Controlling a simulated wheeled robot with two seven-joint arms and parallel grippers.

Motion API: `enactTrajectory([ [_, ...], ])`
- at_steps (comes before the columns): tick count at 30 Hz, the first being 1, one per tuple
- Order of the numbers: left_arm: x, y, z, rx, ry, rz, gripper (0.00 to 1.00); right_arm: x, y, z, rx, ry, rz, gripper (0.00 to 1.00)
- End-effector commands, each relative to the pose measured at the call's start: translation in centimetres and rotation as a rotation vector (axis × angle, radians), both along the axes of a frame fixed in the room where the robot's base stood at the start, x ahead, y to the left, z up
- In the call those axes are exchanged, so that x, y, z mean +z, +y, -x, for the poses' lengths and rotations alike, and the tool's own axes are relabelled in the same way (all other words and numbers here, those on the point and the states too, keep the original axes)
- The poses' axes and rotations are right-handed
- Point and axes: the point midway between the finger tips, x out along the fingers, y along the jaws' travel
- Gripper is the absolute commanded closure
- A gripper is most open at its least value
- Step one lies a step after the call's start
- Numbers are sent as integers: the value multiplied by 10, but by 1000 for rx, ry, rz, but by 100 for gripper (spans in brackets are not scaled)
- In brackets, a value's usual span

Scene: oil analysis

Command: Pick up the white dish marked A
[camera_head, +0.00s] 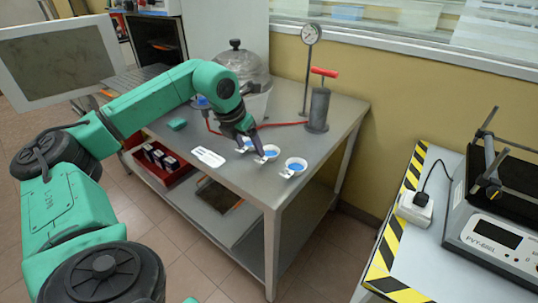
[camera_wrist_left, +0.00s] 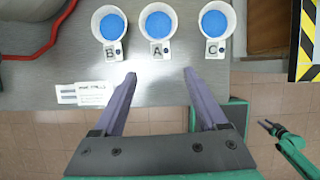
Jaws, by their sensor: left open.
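Three white dishes with blue contents stand in a row near the front edge of the grey metal table. The dish marked A (camera_wrist_left: 141,24) is the middle one; it also shows in the head view (camera_head: 278,154). Dish B (camera_wrist_left: 93,27) is left of it and dish C (camera_wrist_left: 231,23) right of it in the left wrist view. Each has a lettered tab in front. My left gripper (camera_wrist_left: 159,75) is open and empty, its two purple fingers apart, pointing toward dish A without enclosing it. A teal arm with a small dark end (camera_wrist_left: 268,127), seemingly my right gripper, shows far below; its jaws are unclear.
A white label (camera_head: 208,157) lies on the table (camera_head: 231,174) left of the dishes. A second table with an instrument (camera_head: 497,240) is at right.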

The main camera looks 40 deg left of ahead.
Motion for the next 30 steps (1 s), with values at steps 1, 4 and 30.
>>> enactTrajectory([
  [1, -8, 0, -4, -1, 1, 2, 25, 1, 0, 1, 0, 1, 0, 50],
  [4, -19, 0, -8, -1, 0, 1, 25, 3, 0, -4, 0, -6, 0, 50],
  [30, -66, 0, -28, -1, -1, 2, 100, 11, -1, -15, 1, -26, 1, 50],
])
